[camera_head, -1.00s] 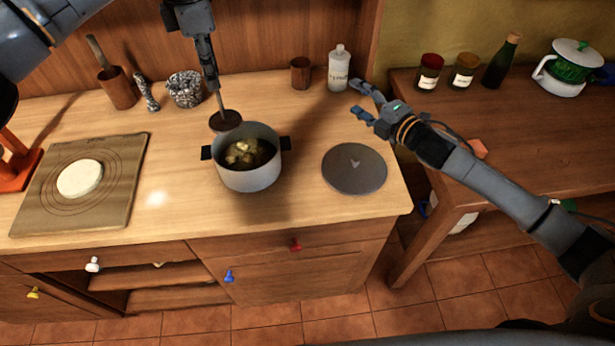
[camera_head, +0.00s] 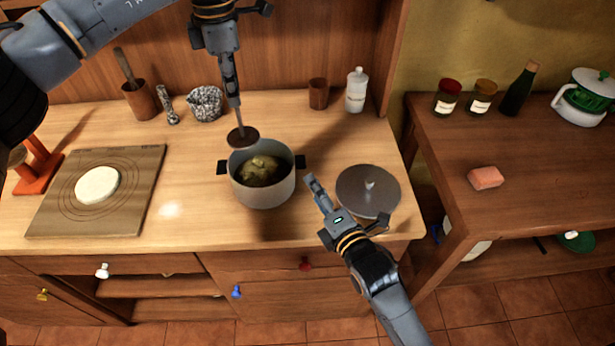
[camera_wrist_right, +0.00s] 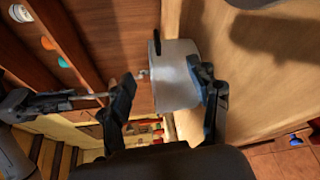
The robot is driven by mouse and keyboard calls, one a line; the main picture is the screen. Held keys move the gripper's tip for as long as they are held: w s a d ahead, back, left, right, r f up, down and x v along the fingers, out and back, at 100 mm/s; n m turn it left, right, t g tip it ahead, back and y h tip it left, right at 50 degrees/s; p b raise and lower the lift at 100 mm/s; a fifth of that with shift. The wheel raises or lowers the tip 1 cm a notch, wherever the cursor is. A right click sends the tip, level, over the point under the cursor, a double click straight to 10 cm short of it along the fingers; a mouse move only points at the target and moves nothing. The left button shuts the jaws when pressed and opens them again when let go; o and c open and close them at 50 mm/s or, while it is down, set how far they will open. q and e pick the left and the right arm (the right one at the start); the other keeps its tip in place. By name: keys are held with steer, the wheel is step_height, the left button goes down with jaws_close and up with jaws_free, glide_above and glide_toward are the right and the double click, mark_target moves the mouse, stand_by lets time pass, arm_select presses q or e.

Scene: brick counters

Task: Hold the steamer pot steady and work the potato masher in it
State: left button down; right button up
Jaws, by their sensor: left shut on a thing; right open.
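The grey steamer pot (camera_head: 262,192) stands upright on the wooden counter, with dark side handles and yellowish chunks inside. My left gripper (camera_head: 231,84) is shut on the potato masher (camera_head: 243,137), which hangs with its round dark head down. The head overlaps the pot's back rim in the picture and seems to be above it. My right gripper (camera_head: 347,204) is open and empty, right of the pot near its right handle. In the right wrist view the pot (camera_wrist_right: 174,88) shows beyond the spread fingers of this gripper (camera_wrist_right: 165,88); contact cannot be told.
A grey lid (camera_head: 358,186) lies right of the pot, partly behind my right gripper. A board (camera_head: 58,212) with white dough (camera_head: 98,185) lies at left. A mortar (camera_head: 206,104), a cup (camera_head: 318,93) and a white bottle (camera_head: 356,90) stand at the back.

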mark_target(299, 165)
steer(key=x, duration=1)
steer(key=shift+w+a, duration=0.15)
steer(key=shift+w, duration=0.05)
steer(key=shift+c, duration=0.5)
